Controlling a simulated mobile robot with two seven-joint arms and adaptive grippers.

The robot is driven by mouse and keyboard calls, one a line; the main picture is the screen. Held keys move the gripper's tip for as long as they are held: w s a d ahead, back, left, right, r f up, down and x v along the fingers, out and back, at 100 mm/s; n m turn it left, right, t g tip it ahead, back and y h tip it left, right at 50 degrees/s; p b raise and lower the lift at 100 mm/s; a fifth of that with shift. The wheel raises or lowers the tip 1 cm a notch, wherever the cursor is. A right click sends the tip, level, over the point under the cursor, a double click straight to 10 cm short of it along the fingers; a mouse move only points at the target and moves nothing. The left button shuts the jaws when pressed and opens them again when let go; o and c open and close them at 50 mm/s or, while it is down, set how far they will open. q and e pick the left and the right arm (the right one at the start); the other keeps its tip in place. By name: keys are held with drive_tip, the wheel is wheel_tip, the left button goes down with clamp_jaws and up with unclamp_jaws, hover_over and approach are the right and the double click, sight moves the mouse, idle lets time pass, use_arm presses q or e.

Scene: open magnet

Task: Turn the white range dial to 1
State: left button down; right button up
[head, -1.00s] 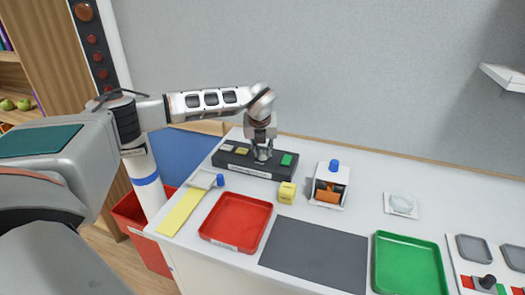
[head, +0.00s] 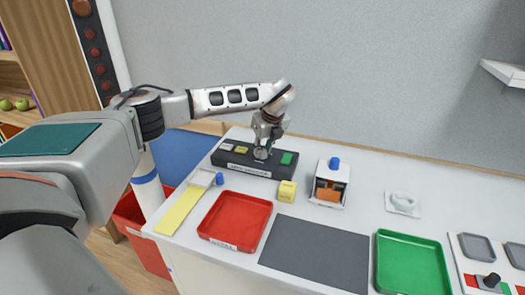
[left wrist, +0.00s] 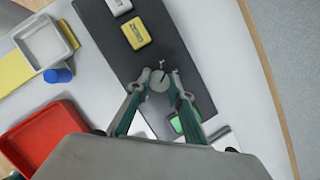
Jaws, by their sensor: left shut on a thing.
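A dark console (head: 228,160) lies at the back left of the table, with white, yellow and green blocks on top. My left gripper (head: 262,153) comes down over the console. In the left wrist view its fingers (left wrist: 160,92) are shut on the dial from both sides. In the head view the gripper hides most of the dial. My right gripper is out of view.
A red tray (head: 235,221), a yellow cube (head: 287,191) and a white box with a blue knob (head: 332,183) stand in front and to the right. A white round piece on a plate (head: 402,203) and a green tray (head: 412,263) are farther right.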

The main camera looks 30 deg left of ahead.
use_arm(q)
drive_tip(key=shift+w+d+n+g+y, duration=0.1)
drive_tip(key=shift+n+g+y, duration=0.4)
drive_tip(key=shift+n, duration=1.3)
drive_tip(key=shift+g, duration=0.3)
drive_tip(key=c, duration=1.8)
unclamp_jaws()
drive_tip(key=shift+r, duration=0.1)
drive_tip(key=v, duration=1.1)
drive_tip(key=shift+r, duration=0.45)
